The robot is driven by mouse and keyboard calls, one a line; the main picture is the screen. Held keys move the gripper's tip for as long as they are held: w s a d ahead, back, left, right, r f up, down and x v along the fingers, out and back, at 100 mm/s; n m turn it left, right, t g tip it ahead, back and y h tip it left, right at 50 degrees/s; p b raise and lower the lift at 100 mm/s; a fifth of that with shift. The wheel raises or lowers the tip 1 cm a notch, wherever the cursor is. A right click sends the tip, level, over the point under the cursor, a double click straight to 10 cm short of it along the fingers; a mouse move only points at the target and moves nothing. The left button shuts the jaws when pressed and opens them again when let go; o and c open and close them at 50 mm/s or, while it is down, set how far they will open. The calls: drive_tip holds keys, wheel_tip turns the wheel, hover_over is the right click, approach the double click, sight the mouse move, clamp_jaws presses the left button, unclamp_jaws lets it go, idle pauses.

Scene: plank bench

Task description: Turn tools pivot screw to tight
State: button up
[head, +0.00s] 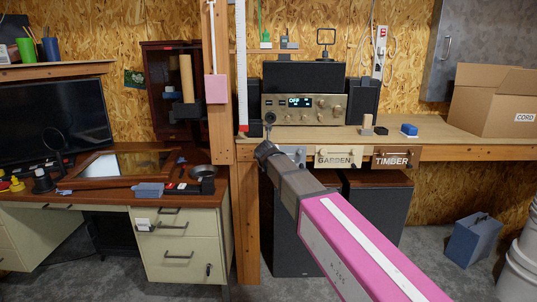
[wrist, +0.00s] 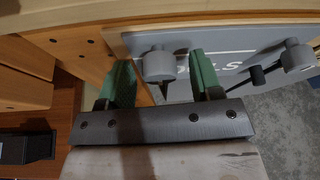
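In the wrist view my gripper (wrist: 162,82) is open, with one green finger on each side of a grey round knob (wrist: 158,65). Gaps show between the knob and both fingers, so it does not look gripped. The knob stands on a grey sign panel (wrist: 228,52) with partly hidden white lettering ending in S; I take it for the tools sign and its pivot screw. In the head view my gripper (head: 265,149) is at the bench's front edge, and my arm hides most of that sign (head: 296,154). Any tight mark is not readable.
A second grey knob (wrist: 297,55) and a black one (wrist: 257,76) stand to the right on the panel. A wooden post (head: 220,110) rises just left of my gripper. The garden sign (head: 338,157) and timber sign (head: 394,159) hang to the right.

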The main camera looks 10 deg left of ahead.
drive_tip(key=v, duration=1)
drive_tip(key=shift+s+r, duration=0.2)
drive_tip(key=shift+s, duration=0.15)
drive_tip(key=shift+d, duration=0.15)
